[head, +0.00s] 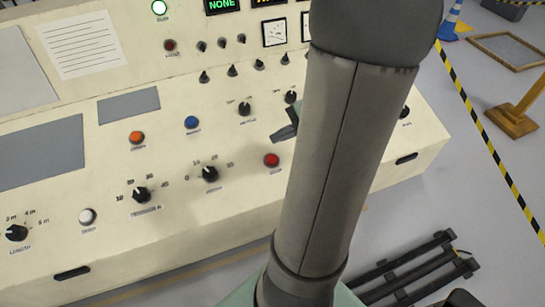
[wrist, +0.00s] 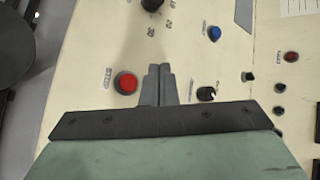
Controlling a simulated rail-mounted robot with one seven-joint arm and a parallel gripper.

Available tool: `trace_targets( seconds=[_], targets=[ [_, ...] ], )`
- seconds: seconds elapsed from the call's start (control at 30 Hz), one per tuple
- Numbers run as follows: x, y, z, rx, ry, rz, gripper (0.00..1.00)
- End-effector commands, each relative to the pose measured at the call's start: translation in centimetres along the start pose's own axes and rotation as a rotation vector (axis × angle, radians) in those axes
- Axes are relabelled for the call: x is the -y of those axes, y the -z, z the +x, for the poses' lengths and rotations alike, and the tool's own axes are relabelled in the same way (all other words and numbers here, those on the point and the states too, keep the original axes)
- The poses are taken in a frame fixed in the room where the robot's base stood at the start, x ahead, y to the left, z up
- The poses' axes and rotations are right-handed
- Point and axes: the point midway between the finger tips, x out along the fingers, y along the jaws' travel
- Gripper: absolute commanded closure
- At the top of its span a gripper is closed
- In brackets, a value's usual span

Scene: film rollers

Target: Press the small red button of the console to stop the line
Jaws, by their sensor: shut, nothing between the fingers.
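A round red button (head: 272,160) sits on the cream sloping console (head: 240,205), just left of my arm in the head view. In the wrist view the red button (wrist: 127,82) is left of my fingertips, with a small label beside it. My gripper (wrist: 158,72) is shut and empty, its two grey fingers together. The fingers are beside the button, apart from it in the picture; their height over the panel is hard to tell. In the head view my gripper (head: 284,132) shows only in part, behind my arm. A smaller dark red button (head: 170,45) is on the upper panel.
A blue button (head: 191,122), an orange button (head: 137,137), a white button (head: 87,216) and several black knobs (head: 210,174) share the panel. One knob (wrist: 206,94) is close right of my fingers. Floor lies beyond the console's edge.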

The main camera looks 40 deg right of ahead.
Motion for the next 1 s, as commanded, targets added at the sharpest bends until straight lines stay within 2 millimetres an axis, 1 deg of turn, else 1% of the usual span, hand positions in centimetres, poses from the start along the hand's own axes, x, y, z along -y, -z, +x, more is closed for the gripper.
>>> trace_targets(
  seconds=[0.27,0.7,0.83,1.0],
  targets=[
    [-1.0,0.9,1.3,0.002,-0.001,0.000,1.00],
    [-4.2,4.0,5.6,0.001,-0.001,-0.002,1.00],
    [-4.5,4.4,6.1,0.000,-0.001,-0.001,1.00],
    [-4.5,4.5,6.2,0.000,-0.001,0.000,1.00]
  ],
)
